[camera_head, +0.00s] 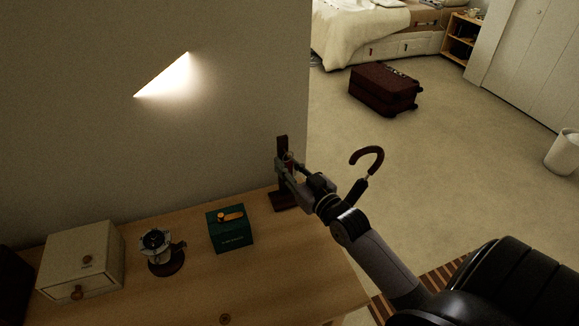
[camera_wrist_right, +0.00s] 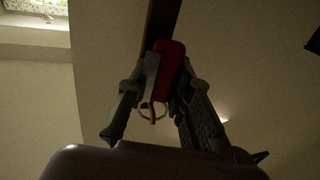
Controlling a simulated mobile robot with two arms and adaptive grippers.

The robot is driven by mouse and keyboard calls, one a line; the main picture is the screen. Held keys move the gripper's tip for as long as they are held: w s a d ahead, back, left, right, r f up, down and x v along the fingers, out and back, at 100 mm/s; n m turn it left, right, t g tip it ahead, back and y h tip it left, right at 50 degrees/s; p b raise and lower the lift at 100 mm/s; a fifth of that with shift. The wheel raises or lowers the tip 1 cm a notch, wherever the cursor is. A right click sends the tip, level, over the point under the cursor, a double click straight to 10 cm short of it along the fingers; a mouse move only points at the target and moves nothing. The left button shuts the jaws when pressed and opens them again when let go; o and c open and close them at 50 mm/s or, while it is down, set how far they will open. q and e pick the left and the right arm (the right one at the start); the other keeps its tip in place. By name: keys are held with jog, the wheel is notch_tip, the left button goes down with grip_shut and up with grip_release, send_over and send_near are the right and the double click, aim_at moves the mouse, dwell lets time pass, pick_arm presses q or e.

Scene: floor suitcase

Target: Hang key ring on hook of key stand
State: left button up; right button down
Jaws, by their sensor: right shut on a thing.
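The key stand is a dark brown upright post on a flat base (camera_head: 283,202) at the back right edge of the wooden table. My right gripper (camera_head: 287,170) is right at the post, partly covering it. In the right wrist view, my right gripper (camera_wrist_right: 155,95) is shut on the key ring, which has a red tag (camera_wrist_right: 170,60) and a thin metal loop (camera_wrist_right: 152,113) between the fingers. The dark post (camera_wrist_right: 163,18) rises just beyond the tag. The hook is not clearly seen, and I cannot tell whether the ring touches it. My left gripper is out of view.
On the wooden table (camera_head: 200,290) are a green box (camera_head: 230,236) with a small orange item on top, a metal object on a round base (camera_head: 160,247), and a pale drawer box (camera_head: 82,255). A curved handle (camera_head: 370,157) stands behind my right arm. A suitcase (camera_head: 383,90) lies on the floor.

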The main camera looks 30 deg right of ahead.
jog(key=shift+w+d, duration=0.1)
jog(key=c, duration=1.8)
grip_release()
jog(key=o, duration=0.5)
jog(key=shift+w+f, duration=0.35)
jog(key=shift+w, duration=0.1)
jog(key=shift+c, duration=0.2)
jog(key=shift+s, duration=0.15)
jog(key=shift+s, duration=0.15)
jog(key=s, duration=1.1)
jog(key=shift+s+d, duration=0.15)
jog(key=shift+s, duration=0.2)
jog(key=shift+r, duration=0.1)
